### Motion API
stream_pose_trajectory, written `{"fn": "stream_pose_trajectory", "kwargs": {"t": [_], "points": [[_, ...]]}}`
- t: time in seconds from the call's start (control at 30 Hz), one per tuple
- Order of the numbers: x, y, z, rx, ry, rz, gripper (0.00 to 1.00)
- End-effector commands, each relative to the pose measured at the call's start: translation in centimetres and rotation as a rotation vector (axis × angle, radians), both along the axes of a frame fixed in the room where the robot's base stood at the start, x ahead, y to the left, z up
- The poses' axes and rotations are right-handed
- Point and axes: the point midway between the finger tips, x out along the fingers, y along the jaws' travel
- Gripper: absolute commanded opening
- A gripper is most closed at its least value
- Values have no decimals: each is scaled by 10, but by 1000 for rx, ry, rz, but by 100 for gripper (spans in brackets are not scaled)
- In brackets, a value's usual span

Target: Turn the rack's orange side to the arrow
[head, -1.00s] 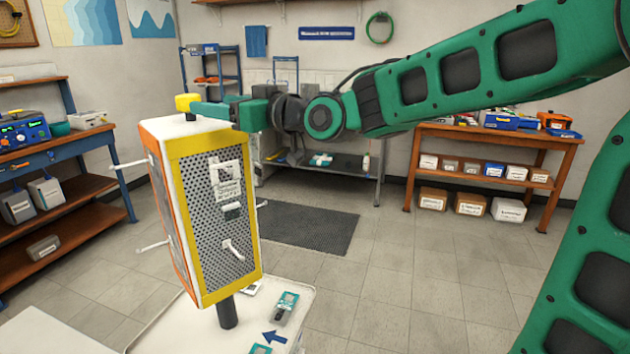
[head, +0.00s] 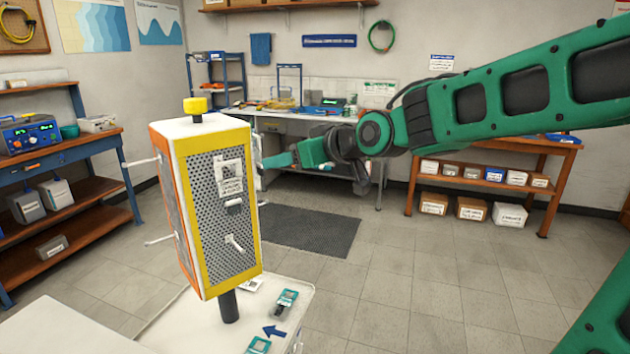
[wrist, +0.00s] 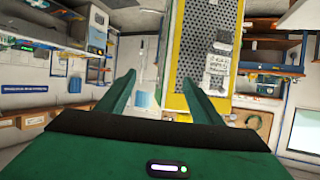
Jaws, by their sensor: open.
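The rack (head: 222,213) is a tall box upright on a black post (head: 229,306). Its yellow-framed mesh side faces front right, toward the camera. Its orange-framed side (head: 172,208) faces left and shows at a steep slant. A yellow knob (head: 195,105) sits on its white top. The blue arrow (head: 274,331) lies on the white surface below the rack and points left. My gripper (head: 266,162) is open and empty beside the rack's right edge, on its upper half. In the wrist view, the rack (wrist: 177,48) stands ahead, overlapped by the right finger; contact cannot be told.
White rods (head: 158,241) stick out from the rack's sides. Small teal-and-grey devices (head: 286,303) lie on the white cart top (head: 185,330) near the arrow. A blue bench (head: 60,155) stands at left, shelves at right. The floor right of the cart is clear.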

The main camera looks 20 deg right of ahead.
Motion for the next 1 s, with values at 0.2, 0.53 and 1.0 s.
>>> {"fn": "stream_pose_trajectory", "kwargs": {"t": [0.2, 0.53, 1.0], "points": [[-11, -27, -20, -28, 74, -55, 60], [-21, -49, -37, -49, 141, -100, 60], [-29, -61, -46, -59, 179, -128, 24]]}}
